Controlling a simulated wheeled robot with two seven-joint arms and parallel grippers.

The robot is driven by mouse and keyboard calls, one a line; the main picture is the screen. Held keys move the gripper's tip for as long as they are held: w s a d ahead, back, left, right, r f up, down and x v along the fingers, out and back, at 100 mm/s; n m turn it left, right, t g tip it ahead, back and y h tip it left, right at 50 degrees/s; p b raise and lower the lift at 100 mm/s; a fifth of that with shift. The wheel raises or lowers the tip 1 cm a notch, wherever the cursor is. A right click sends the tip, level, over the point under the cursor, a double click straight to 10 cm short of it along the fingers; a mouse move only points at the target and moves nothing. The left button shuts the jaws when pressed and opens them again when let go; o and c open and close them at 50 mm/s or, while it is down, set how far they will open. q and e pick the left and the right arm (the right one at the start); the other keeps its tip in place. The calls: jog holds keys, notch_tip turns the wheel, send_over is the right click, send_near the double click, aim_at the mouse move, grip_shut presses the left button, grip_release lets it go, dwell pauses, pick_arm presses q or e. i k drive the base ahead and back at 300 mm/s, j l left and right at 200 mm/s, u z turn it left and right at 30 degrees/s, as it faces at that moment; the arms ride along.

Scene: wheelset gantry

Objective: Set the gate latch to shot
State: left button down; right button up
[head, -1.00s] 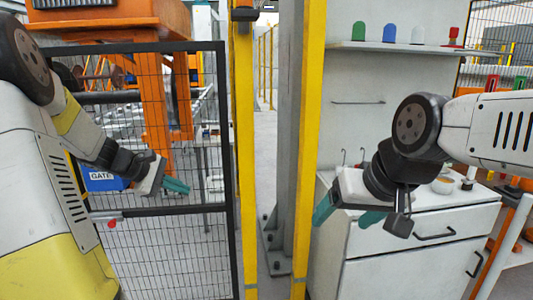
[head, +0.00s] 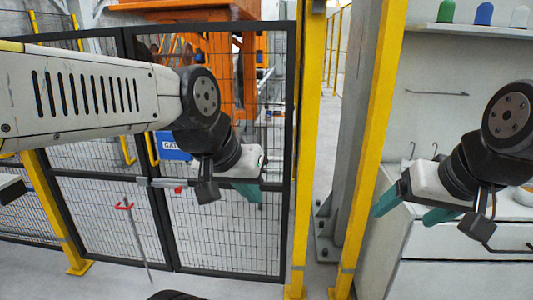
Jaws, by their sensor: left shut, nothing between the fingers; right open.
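The gate (head: 226,235) is a black-framed mesh panel at left centre in the head view. Its latch (head: 152,182) is a grey horizontal bar at mid-height by the post between two mesh panels, with a small red knob (head: 178,190). My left gripper (head: 257,191) is shut and empty, with teal fingers pointing right. In the picture it lies right of the knob, in front of the mesh. My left wrist hides part of the bar's right side. My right gripper (head: 410,208) is open and empty, in front of the white cabinet.
A blue sign (head: 174,146) hangs on the gate, partly hidden by my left arm. A red-handled rod (head: 135,235) stands left of the latch. Yellow posts (head: 309,150) and a grey column rise right of the gate. The white cabinet (head: 440,280) is at lower right.

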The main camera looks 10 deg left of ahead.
aim_at(178, 188)
jog(key=u, duration=1.4)
jog(key=i+l+u, duration=0.6)
jog(key=i, duration=0.15)
jog(key=k+j+u, duration=0.1)
jog(key=u, duration=0.15)
jog(key=i+z, duration=0.1)
jog(key=z, duration=0.15)
